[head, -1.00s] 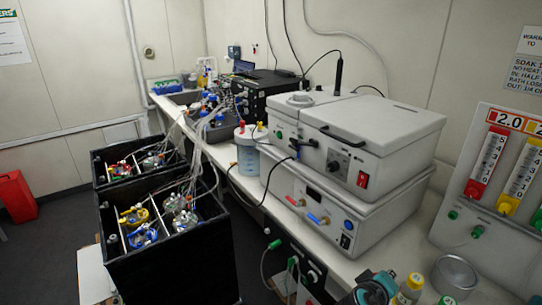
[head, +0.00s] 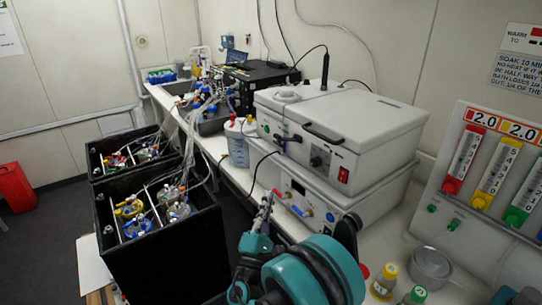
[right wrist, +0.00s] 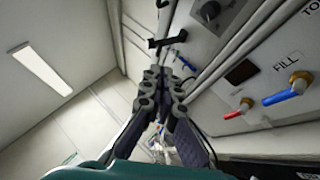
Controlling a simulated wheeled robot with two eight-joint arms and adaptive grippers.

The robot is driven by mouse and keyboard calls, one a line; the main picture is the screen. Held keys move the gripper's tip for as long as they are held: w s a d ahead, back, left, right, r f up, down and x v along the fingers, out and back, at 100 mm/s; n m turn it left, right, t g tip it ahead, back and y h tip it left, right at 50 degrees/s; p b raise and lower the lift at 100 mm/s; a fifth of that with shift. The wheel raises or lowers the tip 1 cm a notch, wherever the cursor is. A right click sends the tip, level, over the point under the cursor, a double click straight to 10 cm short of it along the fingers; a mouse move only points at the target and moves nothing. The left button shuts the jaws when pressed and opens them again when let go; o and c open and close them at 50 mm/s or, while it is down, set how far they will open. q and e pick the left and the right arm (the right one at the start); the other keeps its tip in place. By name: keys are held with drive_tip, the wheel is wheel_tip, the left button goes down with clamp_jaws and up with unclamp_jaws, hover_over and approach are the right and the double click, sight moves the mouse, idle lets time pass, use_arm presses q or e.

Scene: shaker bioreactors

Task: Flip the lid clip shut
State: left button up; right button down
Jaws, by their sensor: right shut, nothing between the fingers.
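The white bath unit (head: 330,155) stands on the bench in the head view, its pale lid (head: 345,105) down. The black lid clip (head: 284,139) juts out at the lid seam near the front left corner. It also shows in the right wrist view as a dark bar (right wrist: 166,43) just beyond the fingertips. My right gripper (head: 265,207) is shut and empty, below and left of the clip in the head view. Its fingertips (right wrist: 158,73) look apart from the clip in the wrist view. My left gripper is out of view.
A second white unit (head: 310,200) with red and blue taps sits beneath the bath. A white jar (head: 237,147) stands left of it. Black crates with vessels (head: 160,255) stand at left. Small bottles (head: 384,280) and flowmeters (head: 490,175) are at right.

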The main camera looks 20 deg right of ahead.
drive_tip(key=b, duration=0.2)
approach(282, 146)
drive_tip(key=x, duration=0.6)
drive_tip(key=shift+w, duration=0.35)
drive_tip(key=shift+d+p, duration=0.15)
drive_tip(key=shift+p, duration=0.15)
drive_tip(key=shift+r+m+g+p, duration=0.35)
drive_tip(key=shift+m+g+p, duration=0.05)
drive_tip(key=shift+p, duration=0.2)
drive_tip(key=shift+r, duration=0.1)
